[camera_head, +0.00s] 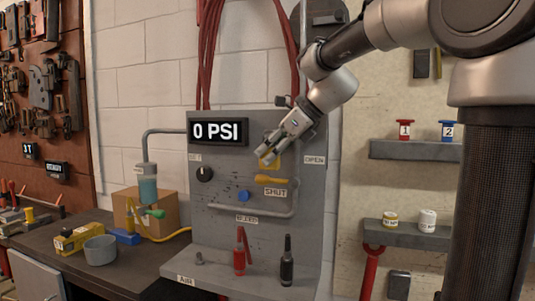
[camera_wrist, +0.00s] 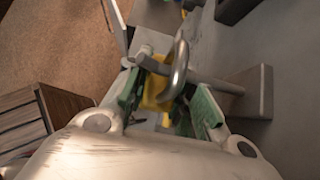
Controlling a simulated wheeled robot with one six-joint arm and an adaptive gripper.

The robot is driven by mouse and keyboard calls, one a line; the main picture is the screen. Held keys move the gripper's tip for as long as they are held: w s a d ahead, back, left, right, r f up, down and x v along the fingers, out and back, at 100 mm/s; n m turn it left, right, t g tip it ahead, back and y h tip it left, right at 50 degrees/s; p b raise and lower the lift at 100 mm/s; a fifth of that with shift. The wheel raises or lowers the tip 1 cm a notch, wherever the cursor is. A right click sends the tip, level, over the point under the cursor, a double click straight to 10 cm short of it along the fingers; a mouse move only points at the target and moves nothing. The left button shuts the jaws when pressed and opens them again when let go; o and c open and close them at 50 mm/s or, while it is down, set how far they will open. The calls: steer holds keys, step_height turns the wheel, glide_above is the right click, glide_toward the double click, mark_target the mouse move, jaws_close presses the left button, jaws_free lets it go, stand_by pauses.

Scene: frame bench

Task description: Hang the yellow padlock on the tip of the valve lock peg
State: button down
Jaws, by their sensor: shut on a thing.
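A yellow padlock (camera_head: 273,160) is held in my gripper (camera_head: 266,155), in front of the grey panel between the gauge and the OPEN label. In the wrist view the yellow body (camera_wrist: 153,92) sits between the green-lined fingers (camera_wrist: 166,104), with its bright metal shackle (camera_wrist: 181,65) rising away from the wrist. A grey bar (camera_wrist: 222,86) crosses by the shackle; whether it is the lock peg, and whether it passes through the shackle or only behind it, I cannot tell. The yellow valve handle (camera_head: 272,180) lies level just below my gripper, above the SHUT label.
The gauge (camera_head: 219,132) reads 0 PSI. A dark knob (camera_head: 204,174), a blue button (camera_head: 244,196) and a pipe loop (camera_head: 294,195) are on the panel.

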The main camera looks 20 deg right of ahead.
steer(key=shift+w+d+f, duration=0.2)
steer(key=shift+w+d, duration=0.15)
steer(key=shift+w, duration=0.25)
steer(key=shift+w+d+f, duration=0.15)
steer(key=shift+w+d, duration=0.2)
steer(key=shift+w, duration=0.2)
steer(key=shift+f, duration=0.1)
steer(key=c, duration=1.1)
jaws_free()
